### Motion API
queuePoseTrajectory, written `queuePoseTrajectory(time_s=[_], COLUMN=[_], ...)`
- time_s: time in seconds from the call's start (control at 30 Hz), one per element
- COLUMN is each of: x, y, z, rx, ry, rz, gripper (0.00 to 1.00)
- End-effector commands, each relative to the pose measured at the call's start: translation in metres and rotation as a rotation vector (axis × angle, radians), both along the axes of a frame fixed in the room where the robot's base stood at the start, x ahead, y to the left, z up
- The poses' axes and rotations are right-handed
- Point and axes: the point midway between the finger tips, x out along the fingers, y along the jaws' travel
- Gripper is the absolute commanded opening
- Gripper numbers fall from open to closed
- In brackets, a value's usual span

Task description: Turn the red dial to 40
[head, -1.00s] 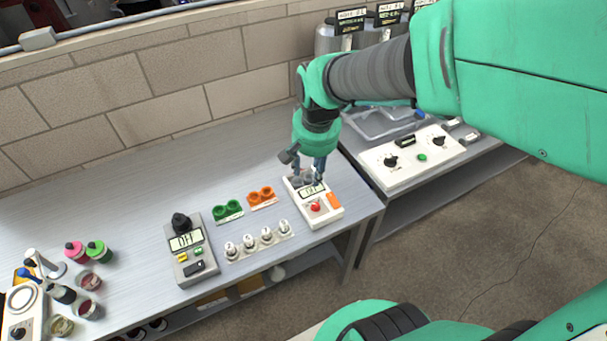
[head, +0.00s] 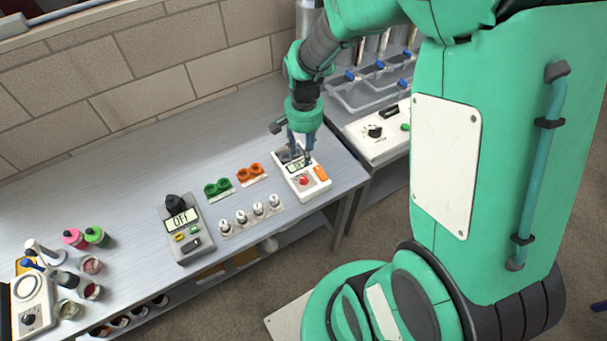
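The red dial (head: 303,181) is a small round knob on the near part of a white box (head: 314,191) at the right end of the grey bench. The box also has a display (head: 297,166), partly hidden by my gripper, so its reading is unclear. An orange button (head: 320,172) is to the right of the dial. My gripper (head: 301,156) points down over the far part of the box, behind the dial. Its two fingers are apart with nothing seen between them. They appear clear of the dial.
Green (head: 217,187) and orange (head: 250,172) ring holders and a row of several white-and-dark pieces (head: 241,217) lie left of the box. A grey device (head: 185,243) reading "Off" stands farther left. Another white control panel (head: 376,134) sits on the bench to the right.

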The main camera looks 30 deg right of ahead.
Motion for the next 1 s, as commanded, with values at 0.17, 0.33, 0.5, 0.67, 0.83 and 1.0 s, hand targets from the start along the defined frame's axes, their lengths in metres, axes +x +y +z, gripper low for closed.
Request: queuePoseTrajectory(time_s=[0.17, 0.33, 0.5, 0.67, 0.83, 1.0], x=[0.000, -0.001, -0.001, -0.001, -0.001, -0.001], y=[0.000, 0.000, 0.000, 0.000, 0.000, 0.000], z=[-0.006, -0.020, -0.043, -0.069, -0.097, -0.119], rx=[0.000, 0.001, 0.000, 0.001, 0.001, 0.000], ry=[0.001, 0.002, 0.003, 0.002, 0.004, 0.001], rz=[0.000, 0.001, 0.001, 0.001, 0.001, 0.001], gripper=[0.39, 0.39, 0.39, 0.39, 0.39, 0.39])
